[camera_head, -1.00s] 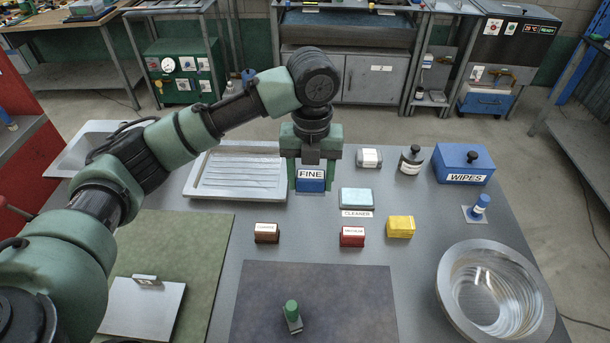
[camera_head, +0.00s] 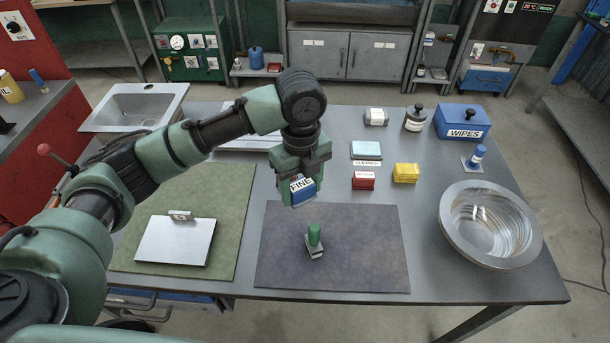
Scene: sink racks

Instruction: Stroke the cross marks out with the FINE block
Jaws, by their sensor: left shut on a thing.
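My left gripper (camera_head: 299,178) is shut on the blue FINE block (camera_head: 302,189), whose white label faces me. It holds the block tilted, in the air, near the back edge of the dark mat. A flat grey plate (camera_head: 176,243) with a small labelled tag at its back edge lies on the green mat (camera_head: 232,215) at the left. Cross marks are too small to make out on it. My right gripper is not in view.
A green-handled tool (camera_head: 315,240) stands on the dark mat (camera_head: 375,262). Behind are a red block (camera_head: 363,181), a yellow block (camera_head: 405,173) and a light-blue cleaner pad (camera_head: 366,150). A metal bowl (camera_head: 450,235) is at right, a blue WIPES box (camera_head: 462,119) behind it. A sink (camera_head: 100,122) is far left.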

